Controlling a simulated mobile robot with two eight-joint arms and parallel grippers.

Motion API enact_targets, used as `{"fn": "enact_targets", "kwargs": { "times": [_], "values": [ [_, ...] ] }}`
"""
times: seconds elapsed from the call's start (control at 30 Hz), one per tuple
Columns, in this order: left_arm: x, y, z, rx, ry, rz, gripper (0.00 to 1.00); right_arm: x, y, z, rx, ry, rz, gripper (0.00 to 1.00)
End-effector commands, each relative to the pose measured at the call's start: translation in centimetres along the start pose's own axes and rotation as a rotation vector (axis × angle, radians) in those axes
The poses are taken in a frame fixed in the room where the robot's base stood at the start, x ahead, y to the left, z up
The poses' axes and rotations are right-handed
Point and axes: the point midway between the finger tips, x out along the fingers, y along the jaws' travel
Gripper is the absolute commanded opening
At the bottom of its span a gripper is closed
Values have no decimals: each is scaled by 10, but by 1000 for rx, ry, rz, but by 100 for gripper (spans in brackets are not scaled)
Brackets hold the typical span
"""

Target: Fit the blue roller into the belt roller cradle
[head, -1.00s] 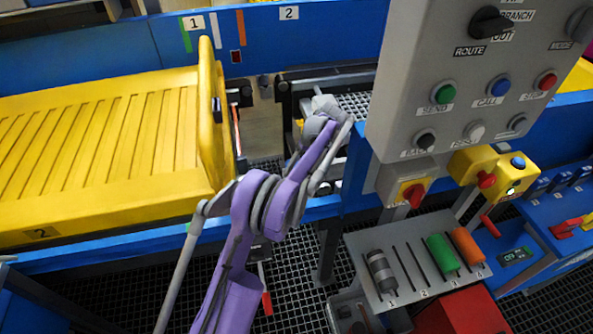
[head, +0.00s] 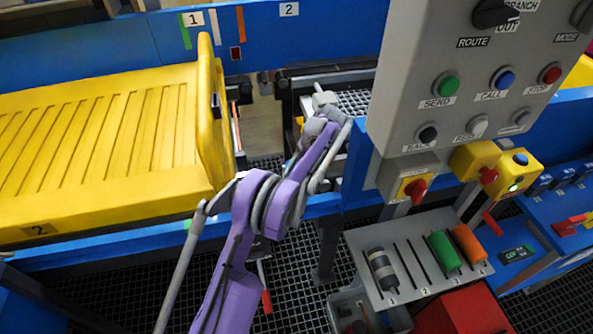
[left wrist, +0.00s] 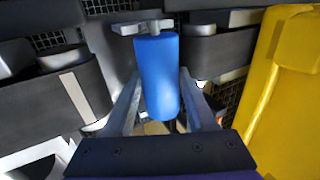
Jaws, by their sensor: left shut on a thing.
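The blue roller (left wrist: 157,75) shows in the left wrist view, between the two fingers of my left gripper (left wrist: 158,95). The gripper is shut on it, and a grey axle end sticks out at its far end. In the head view my left gripper (head: 324,101) is at the conveyor gap, right of the yellow tray; the arm hides the roller there. Dark belt parts (left wrist: 50,95) lie on both sides of the roller in the left wrist view. I cannot tell whether the roller touches the cradle. My right gripper is not in view.
The yellow tray (head: 100,150) stands close on the left. A grey control panel (head: 400,110) hangs on the right. Below it, a rack (head: 410,265) holds grey, green and orange rollers; its second slot is empty. A red box (head: 465,315) stands in front.

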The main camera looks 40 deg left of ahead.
Motion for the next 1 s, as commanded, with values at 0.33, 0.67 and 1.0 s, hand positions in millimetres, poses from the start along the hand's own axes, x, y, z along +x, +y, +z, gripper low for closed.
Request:
{"fn": "enact_targets", "kwargs": {
  "times": [0.33, 0.67, 1.0],
  "values": [
    [8, 4, 0, 0, 0, -1, 0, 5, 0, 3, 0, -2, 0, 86],
    [16, 8, 0, 0, 0, -1, 0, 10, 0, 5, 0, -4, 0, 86],
    [23, 12, 0, 0, 0, -1, 0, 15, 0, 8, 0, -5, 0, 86]
  ]
}}
